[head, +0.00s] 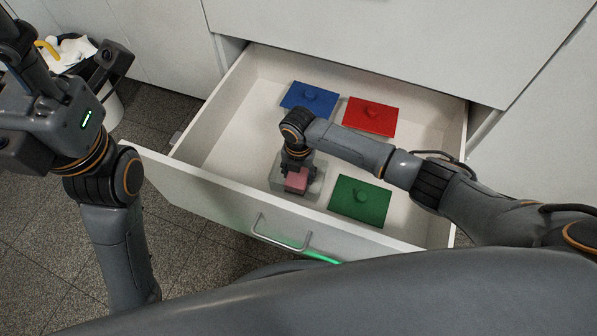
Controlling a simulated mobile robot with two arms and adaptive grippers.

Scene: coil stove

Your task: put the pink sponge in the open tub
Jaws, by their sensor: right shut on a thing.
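The pink sponge (296,181) is held in my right gripper (297,176), which points down into the open drawer. The jaws are shut on it, and the gripper hides part of it. The open tub (317,184), pale and see-through, stands in the drawer's front left part. The sponge is at or just above the tub's opening; I cannot tell whether it touches the tub floor. My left gripper (60,85) is raised at the far left, away from the drawer, and its fingertips are not clear.
Blue (311,99), red (371,117) and green (360,200) lids with knobs cover other places in the drawer (225,140). The drawer's front wall and handle (281,240) face me. A white bin (108,105) with rubbish, including a yellow piece, stands at left.

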